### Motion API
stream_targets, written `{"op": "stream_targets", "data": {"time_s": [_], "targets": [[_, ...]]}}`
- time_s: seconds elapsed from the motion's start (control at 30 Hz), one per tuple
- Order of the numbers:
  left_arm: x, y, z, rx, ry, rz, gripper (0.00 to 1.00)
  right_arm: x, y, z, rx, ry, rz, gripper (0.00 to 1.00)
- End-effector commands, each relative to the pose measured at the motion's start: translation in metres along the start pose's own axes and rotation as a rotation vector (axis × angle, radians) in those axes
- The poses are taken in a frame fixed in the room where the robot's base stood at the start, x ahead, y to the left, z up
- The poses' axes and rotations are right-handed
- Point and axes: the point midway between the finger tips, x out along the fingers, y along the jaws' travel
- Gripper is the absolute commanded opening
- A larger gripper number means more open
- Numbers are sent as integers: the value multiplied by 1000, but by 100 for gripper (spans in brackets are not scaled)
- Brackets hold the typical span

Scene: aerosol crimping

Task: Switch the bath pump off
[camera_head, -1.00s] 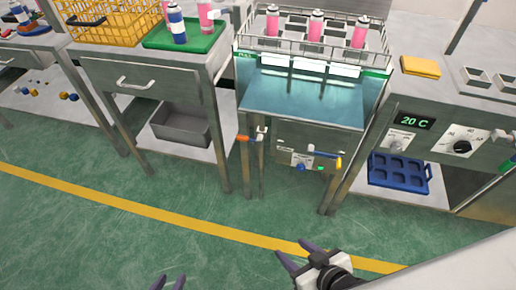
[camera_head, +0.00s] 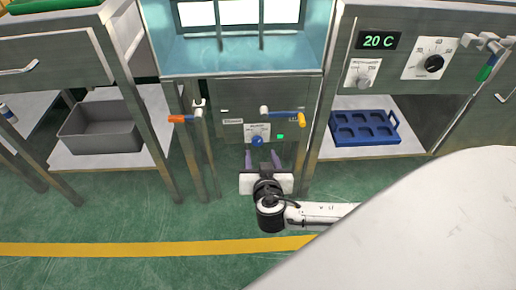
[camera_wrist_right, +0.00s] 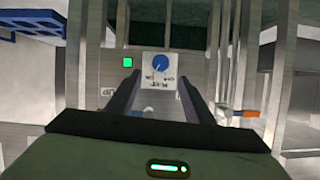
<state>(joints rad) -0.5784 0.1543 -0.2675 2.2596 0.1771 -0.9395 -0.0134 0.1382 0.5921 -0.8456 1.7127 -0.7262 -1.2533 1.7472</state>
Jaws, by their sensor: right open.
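The bath pump switch is a blue knob (camera_head: 257,141) on a small white plate, low on the steel front panel under the water bath (camera_head: 185,58). A lit green indicator (camera_head: 281,136) is just right of the plate. In the right wrist view the knob (camera_wrist_right: 161,64) appears upside down, beyond and between my fingers, with a pale pointer mark on it. My right gripper (camera_head: 263,160) is open and empty, just below and in front of the knob, apart from it. It also shows in the right wrist view (camera_wrist_right: 160,82). My left gripper is out of view.
A yellow-handled valve (camera_head: 300,119) sits just above right of the knob, and an orange-handled valve (camera_head: 178,118) to its left. Steel legs flank the panel. A blue tray (camera_head: 365,128) lies on the right shelf, a grey bin (camera_head: 100,126) on the left one.

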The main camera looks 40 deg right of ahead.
Motion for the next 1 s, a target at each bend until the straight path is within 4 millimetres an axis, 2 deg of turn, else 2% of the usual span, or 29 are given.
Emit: {"op": "stream_targets", "data": {"time_s": [0.27,0.5,0.67,0.93,1.0], "targets": [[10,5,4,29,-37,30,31,50,1,1,0,2,3,48],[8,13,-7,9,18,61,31,85,0,2,-1,-2,1,48],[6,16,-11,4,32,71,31,94,0,0,0,-3,0,48],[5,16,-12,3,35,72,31,95,0,0,0,-5,0,48],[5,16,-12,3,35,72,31,95,0,0,0,-5,0,36]]}}
